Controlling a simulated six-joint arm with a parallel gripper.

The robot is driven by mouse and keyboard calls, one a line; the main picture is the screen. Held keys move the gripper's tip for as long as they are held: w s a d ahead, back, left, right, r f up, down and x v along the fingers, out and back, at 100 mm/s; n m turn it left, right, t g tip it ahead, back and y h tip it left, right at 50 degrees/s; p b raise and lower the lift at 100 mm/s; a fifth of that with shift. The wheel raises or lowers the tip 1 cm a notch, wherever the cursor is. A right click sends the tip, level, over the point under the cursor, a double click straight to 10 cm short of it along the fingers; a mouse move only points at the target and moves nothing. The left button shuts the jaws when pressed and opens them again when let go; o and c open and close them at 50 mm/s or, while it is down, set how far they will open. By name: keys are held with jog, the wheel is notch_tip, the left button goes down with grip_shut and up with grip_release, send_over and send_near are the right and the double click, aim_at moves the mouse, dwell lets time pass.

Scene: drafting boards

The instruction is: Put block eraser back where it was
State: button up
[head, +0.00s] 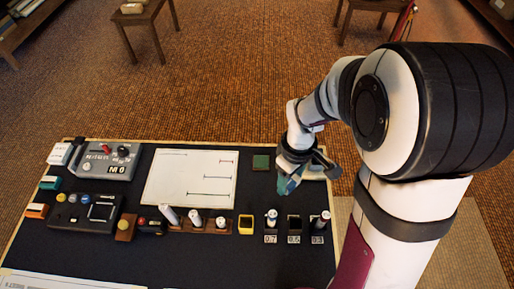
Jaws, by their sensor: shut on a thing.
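My gripper (287,184) is low over the right back part of the dark drafting board (180,262), right of the green square (261,161). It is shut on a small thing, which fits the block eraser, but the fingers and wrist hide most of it. I cannot tell whether the held thing touches the board.
A white drawing sheet (190,178) lies left of the green square. In front stand a wooden holder with pens (196,221), a yellow cup (246,225) and numbered pen stands (294,229).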

send_over(256, 194)
notch_tip(256, 194, down, 5)
jog(key=shift+d, duration=0.15)
notch_tip(256, 194, down, 3)
jog(key=shift+f, duration=0.5)
jog(key=shift+f, duration=0.15)
jog(key=o, duration=1.2)
